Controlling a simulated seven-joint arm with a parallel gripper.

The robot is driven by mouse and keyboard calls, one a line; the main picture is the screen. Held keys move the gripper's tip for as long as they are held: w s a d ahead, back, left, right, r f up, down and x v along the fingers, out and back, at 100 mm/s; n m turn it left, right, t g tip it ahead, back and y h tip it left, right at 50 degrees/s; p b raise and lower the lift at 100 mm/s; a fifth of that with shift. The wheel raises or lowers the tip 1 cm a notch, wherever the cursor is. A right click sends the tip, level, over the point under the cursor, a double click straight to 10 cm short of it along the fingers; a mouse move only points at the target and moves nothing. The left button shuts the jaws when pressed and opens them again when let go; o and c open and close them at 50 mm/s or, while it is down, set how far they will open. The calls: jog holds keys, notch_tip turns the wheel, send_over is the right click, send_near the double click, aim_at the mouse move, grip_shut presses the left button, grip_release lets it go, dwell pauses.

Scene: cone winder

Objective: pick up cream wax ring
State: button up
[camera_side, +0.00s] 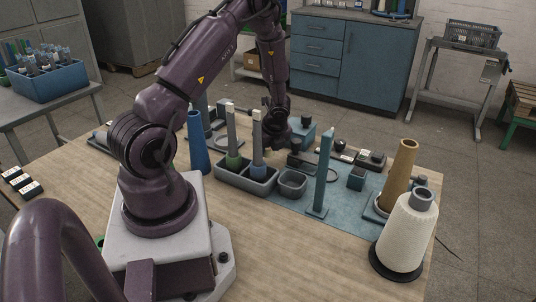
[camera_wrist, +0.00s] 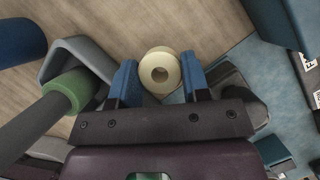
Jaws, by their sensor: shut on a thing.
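The cream wax ring (camera_wrist: 145,76) sits between the two blue fingertips of my gripper (camera_wrist: 159,74) in the wrist view. In the side view my gripper (camera_side: 279,141) is low over the far part of the table, behind the grey tray with the upright spindles. The ring is hidden there, and I cannot tell how far it is above the surface.
A grey two-compartment tray (camera_side: 232,184) holds upright tubes near my gripper. A small grey bin (camera_side: 292,183), a tall teal post (camera_side: 321,180) and a blue cone (camera_side: 197,143) stand nearby. A cream yarn cone (camera_side: 405,235) stands right.

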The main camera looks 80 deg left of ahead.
notch_tip(320, 180, up, 19)
jog(key=shift+w+r+n, duration=0.15)
jog(key=shift+r+n, duration=0.1)
jog(key=shift+n, duration=0.05)
jog(key=w+d+m+t+h, duration=0.2)
jog(key=w+d+m+h, duration=0.45)
jog(key=m, duration=0.95)
jog(key=w+d+m+t+h, duration=0.25)
jog(key=w+m, duration=0.65)
jog(key=m, duration=0.7)
jog(key=shift+g, duration=0.45)
jog(key=f, duration=2.1)
jog(key=shift+s+d, duration=0.2)
jog(key=shift+s, duration=0.1)
jog(key=shift+f, duration=0.25)
jog(key=shift+f, duration=0.25)
